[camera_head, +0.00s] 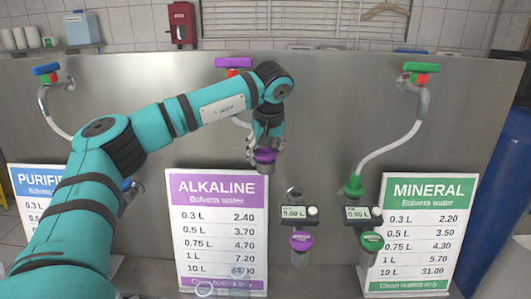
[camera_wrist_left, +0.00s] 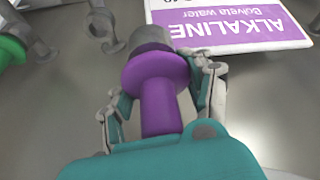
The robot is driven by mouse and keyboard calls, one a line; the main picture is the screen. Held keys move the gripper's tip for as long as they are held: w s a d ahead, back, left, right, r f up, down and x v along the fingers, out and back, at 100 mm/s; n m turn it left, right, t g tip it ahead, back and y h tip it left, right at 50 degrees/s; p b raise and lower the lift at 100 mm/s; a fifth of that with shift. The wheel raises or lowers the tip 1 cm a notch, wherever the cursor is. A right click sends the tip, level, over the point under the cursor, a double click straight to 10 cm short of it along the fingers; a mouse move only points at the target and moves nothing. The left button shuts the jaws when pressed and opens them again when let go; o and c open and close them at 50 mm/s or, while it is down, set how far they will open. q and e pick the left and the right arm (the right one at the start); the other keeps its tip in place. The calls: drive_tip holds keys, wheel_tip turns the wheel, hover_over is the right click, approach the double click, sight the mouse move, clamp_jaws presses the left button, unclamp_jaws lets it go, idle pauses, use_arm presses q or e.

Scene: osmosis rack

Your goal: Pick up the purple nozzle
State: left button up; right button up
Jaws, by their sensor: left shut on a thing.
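The purple nozzle (camera_head: 265,157) is in front of the steel panel, just right of the top of the ALKALINE sign. My left gripper (camera_head: 265,142) is above it and shut on it. In the left wrist view the purple nozzle (camera_wrist_left: 157,84), with its wide collar and grey end, sits between the two fingers. Its hose is mostly hidden behind my left arm. My right gripper is not in view.
A purple-topped holder (camera_head: 301,241) is below a small display (camera_head: 293,213). A green nozzle (camera_head: 354,187) hangs on a hose to the right, near the MINERAL sign (camera_head: 425,235). The ALKALINE sign (camera_head: 218,230) stands below my left forearm.

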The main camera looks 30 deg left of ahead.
sight(266, 156)
use_arm(q)
drive_tip(key=shift+w+r, duration=0.1)
drive_tip(key=shift+r+b, duration=0.3)
drive_tip(key=shift+b, duration=0.1)
drive_tip(key=b+v, duration=0.2)
drive_tip(key=shift+d+r, duration=0.15)
drive_tip(key=shift+r, duration=0.15)
drive_tip(key=shift+c, duration=0.7)
drive_tip(key=s+d+b, duration=0.1)
drive_tip(key=s, duration=0.1)
drive_tip(key=s+d+b, duration=0.1)
drive_tip(key=s+d, duration=0.1)
drive_tip(key=s+d+b, duration=0.1)
drive_tip(key=s+b, duration=0.1)
drive_tip(key=s, duration=0.1)
drive_tip(key=shift+d+r, duration=0.3)
drive_tip(key=shift+s+d+r+p, duration=0.65)
drive_tip(key=shift+s+r+p, duration=0.1)
drive_tip(key=shift+s+r, duration=0.2)
drive_tip(key=shift+s+d+r+p, duration=0.65)
drive_tip(key=shift+s+r+p, duration=0.05)
drive_tip(key=shift+s+r, duration=0.25)
drive_tip(key=shift+s+d+r+p, duration=0.7)
drive_tip(key=shift+s+r+p, duration=0.05)
drive_tip(key=shift+s+r, duration=0.2)
